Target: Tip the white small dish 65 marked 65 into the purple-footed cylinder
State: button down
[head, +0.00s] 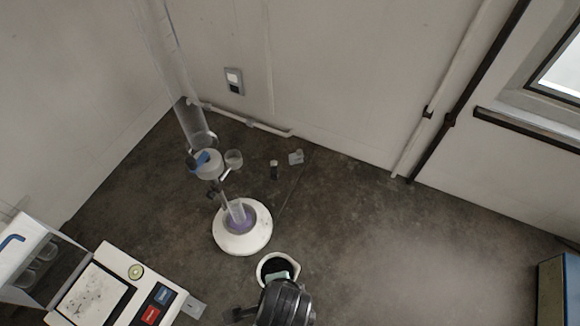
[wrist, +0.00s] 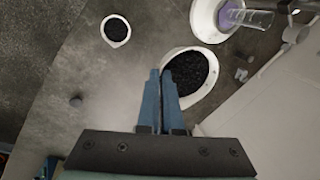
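A white dish (head: 262,270) with dark grains lies at the tip of my gripper (head: 281,279), right in front of my wrist. The wrist view shows the dish (wrist: 206,101) at the fingertips, its near rim partly hidden by the fingers. My gripper (wrist: 160,72) is nearly closed, apparently on this rim. No mark is readable. The purple-footed cylinder (head: 238,212) is clear and stands on a round white base (head: 243,245), up and left of the dish. In the wrist view the cylinder (wrist: 250,18) is at the top right.
A second white dish (wrist: 116,42) with dark grains shows in the wrist view, apart from my gripper. A tall clear tube (head: 183,85) with a small cup (head: 233,158) rises behind the cylinder. A balance (head: 125,285) stands at lower left.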

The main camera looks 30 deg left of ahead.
jog(key=w+a+n+b, duration=0.1)
jog(key=w+a+b, duration=0.2)
jog(key=a, duration=0.5)
jog(key=w+a+n+g+b, duration=0.15)
jog(key=a+b, duration=0.25)
jog(key=a, duration=0.5)
jog(key=w+a+n+t+b, duration=0.1)
jog(key=w+a+b, duration=0.25)
jog(key=a, duration=0.45)
jog(key=w+d+f+m+g+y+b, duration=0.1)
jog(key=g+y+b, duration=0.5)
jog(key=b, duration=0.7)
jog(key=w+d+f+m+g+y+b, duration=0.2)
jog(key=w+g+y+b, duration=0.3)
jog(key=g+b, duration=0.6)
jog(key=m+y+b, duration=0.1)
jog(key=y+b, duration=0.1)
jog(key=b, duration=0.1)
jog(key=shift+w+d, duration=0.2)
jog(key=shift+d, duration=0.05)
dwell(0.6)
